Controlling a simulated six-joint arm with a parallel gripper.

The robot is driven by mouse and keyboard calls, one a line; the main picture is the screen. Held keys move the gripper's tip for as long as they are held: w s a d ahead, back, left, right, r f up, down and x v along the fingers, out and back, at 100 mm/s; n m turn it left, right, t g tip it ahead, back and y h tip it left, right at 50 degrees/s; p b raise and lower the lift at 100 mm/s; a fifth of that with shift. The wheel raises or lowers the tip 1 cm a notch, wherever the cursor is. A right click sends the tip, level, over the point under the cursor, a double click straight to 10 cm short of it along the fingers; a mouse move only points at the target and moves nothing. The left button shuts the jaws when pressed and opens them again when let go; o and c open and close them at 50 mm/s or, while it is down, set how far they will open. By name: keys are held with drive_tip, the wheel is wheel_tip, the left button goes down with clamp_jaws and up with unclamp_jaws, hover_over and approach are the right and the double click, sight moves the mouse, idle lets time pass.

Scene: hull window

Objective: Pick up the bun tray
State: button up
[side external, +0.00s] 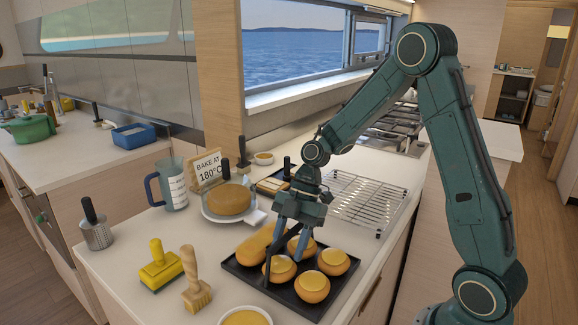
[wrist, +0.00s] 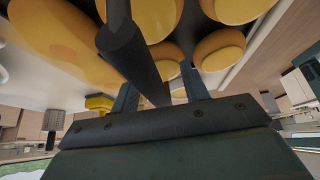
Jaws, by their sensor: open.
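A cake on a plate (side external: 228,202), a measuring jug (side external: 172,184) and a "BAKE AT 180°C" sign (side external: 208,168) stand behind. A yellow tool (side external: 160,266), a wooden brush (side external: 195,282) and a bowl (side external: 245,317) are left and in front. A wire rack (side external: 366,198) lies behind right.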

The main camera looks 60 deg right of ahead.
clamp_jaws()
idle(1.4)
